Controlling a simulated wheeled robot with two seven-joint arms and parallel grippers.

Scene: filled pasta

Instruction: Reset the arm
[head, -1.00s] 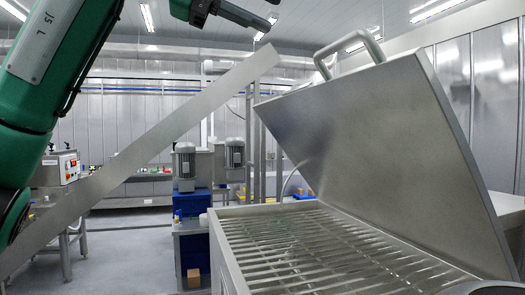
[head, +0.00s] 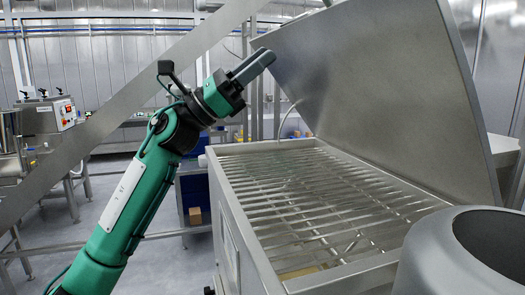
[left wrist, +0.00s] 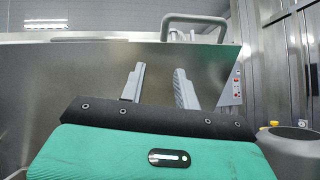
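My left gripper (head: 262,62) is raised in the head view, at the end of the green arm. It points up and right, in front of the open metal lid (head: 375,95). In the left wrist view the two grey fingers (left wrist: 160,82) stand apart with nothing between them. The lid fills the background there. The gripper appears clear of the lid, but the exact distance is hard to tell. My right gripper is in neither view.
A steel tank with slatted grating (head: 300,195) stands under the lid. A grey rounded vessel with an opening (head: 425,250) is at the lower right. A slanted metal strip (head: 95,130) crosses the left. A control box on a stand (head: 50,115) is at the far left.

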